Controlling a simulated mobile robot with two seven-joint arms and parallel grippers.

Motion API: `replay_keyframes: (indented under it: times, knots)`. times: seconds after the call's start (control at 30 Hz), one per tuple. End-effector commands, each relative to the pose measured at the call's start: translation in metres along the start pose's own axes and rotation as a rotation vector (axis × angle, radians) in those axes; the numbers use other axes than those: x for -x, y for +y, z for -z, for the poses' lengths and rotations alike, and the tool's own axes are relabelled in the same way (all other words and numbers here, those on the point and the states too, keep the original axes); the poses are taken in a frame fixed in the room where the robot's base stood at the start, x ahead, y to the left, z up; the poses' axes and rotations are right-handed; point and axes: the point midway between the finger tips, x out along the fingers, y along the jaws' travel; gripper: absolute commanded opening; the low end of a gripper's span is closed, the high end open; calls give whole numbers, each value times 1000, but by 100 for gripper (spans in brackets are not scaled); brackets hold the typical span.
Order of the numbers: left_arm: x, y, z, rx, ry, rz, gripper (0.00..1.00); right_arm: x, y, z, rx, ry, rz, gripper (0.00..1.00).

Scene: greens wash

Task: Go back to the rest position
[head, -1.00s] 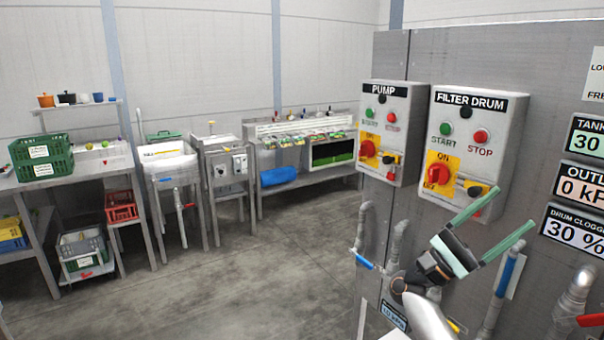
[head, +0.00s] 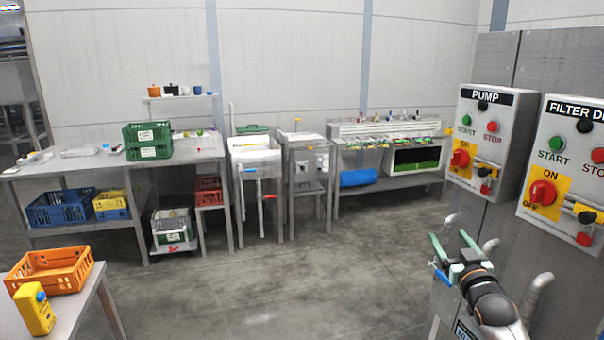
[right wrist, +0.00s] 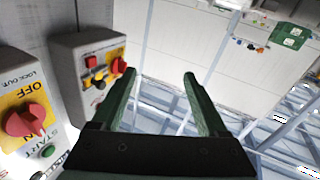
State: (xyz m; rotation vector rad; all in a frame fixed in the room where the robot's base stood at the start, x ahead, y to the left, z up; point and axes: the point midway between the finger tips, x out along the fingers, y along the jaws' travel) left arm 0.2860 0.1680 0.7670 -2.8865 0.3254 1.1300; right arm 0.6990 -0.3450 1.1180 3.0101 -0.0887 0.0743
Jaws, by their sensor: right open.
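My right gripper (head: 452,246) is in the lower right of the head view, in front of the grey cabinet and below the pump box. Its two green fingers are apart with nothing between them. In the right wrist view the open fingers (right wrist: 160,100) frame the far wall, with the control boxes to their left. The pump box (head: 490,142) and the filter drum box (head: 562,170) are on the cabinet, apart from the gripper. My left gripper is not in view.
Pipes (head: 536,295) stick out near my right arm. The middle floor (head: 290,270) is clear.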

Motion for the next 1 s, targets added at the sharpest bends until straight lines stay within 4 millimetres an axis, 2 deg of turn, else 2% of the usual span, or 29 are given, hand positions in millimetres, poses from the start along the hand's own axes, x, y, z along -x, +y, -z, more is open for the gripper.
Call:
replay_keyframes:
  times: [0.1, 0.2, 0.27, 0.37, 0.47, 0.57, 0.7, 0.8, 0.9, 1.0]
  knots:
    - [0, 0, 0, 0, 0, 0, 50, 2, 10, -30, 207, -146, -35, 76]
    - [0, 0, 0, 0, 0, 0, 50, 27, -17, -74, 181, -190, 15, 76]
    - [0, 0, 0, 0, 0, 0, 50, 42, -30, -95, 176, -217, 38, 76]
    - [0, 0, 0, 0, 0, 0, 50, 71, -51, -132, 164, -268, 78, 76]
    - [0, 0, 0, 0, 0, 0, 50, 109, -76, -172, 145, -331, 122, 76]
    - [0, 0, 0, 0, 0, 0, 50, 158, -102, -212, 119, -402, 170, 76]
    - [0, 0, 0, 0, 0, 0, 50, 236, -136, -258, 71, -509, 230, 76]
    - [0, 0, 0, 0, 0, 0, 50, 294, -156, -281, 31, -585, 265, 76]
    - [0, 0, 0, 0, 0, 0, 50, 348, -172, -296, -8, -655, 290, 76]
    - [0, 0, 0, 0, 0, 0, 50, 391, -184, -302, -42, -711, 307, 76]
